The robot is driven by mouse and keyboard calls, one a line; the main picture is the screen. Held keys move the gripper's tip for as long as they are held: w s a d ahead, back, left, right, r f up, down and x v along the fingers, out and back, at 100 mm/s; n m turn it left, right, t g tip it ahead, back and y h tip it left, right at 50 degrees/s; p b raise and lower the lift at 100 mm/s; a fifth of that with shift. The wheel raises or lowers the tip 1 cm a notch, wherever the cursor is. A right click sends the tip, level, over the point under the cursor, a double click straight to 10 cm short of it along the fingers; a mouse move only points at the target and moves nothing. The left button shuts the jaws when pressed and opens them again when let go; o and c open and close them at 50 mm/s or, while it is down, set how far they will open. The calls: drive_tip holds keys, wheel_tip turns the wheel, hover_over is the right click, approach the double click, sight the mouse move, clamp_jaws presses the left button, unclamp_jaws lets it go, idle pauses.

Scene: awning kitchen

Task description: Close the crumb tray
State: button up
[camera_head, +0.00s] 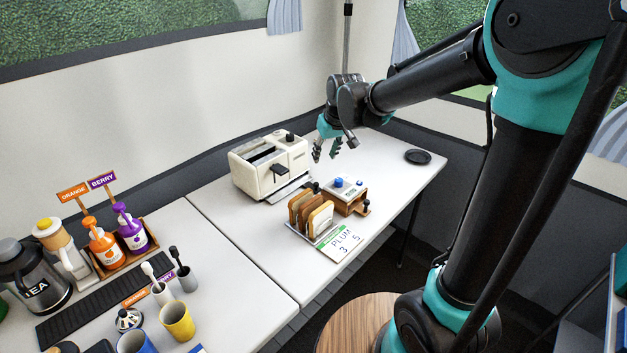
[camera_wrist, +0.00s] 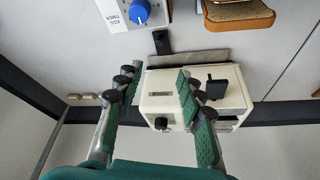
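The cream toaster (camera_head: 268,168) stands on the white table, and it also shows in the wrist view (camera_wrist: 158,100). Its crumb tray (camera_head: 289,190) is a flat grey metal sheet sticking out from the toaster's base; it also shows in the wrist view (camera_wrist: 205,58). A small black handle-like block (camera_wrist: 162,41) is at the tray's outer edge. My gripper (camera_head: 326,150) is above the table, just right of the toaster, with fingers apart and nothing between them. In the wrist view my gripper (camera_wrist: 157,80) has its fingers over the toaster's front, with the tray beyond the tips.
A toast rack (camera_head: 313,217) with bread slices and an egg timer (camera_head: 347,190) on a wooden stand are close to the tray's outer end. A PLUM card (camera_head: 341,244) lies in front of the rack. A black round dish (camera_head: 417,156) lies right; the table around it is clear.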

sight(316, 183)
drive_tip(key=x, duration=1.5)
drive_tip(key=shift+f, duration=0.45)
clamp_jaws()
drive_tip(key=shift+w, duration=0.1)
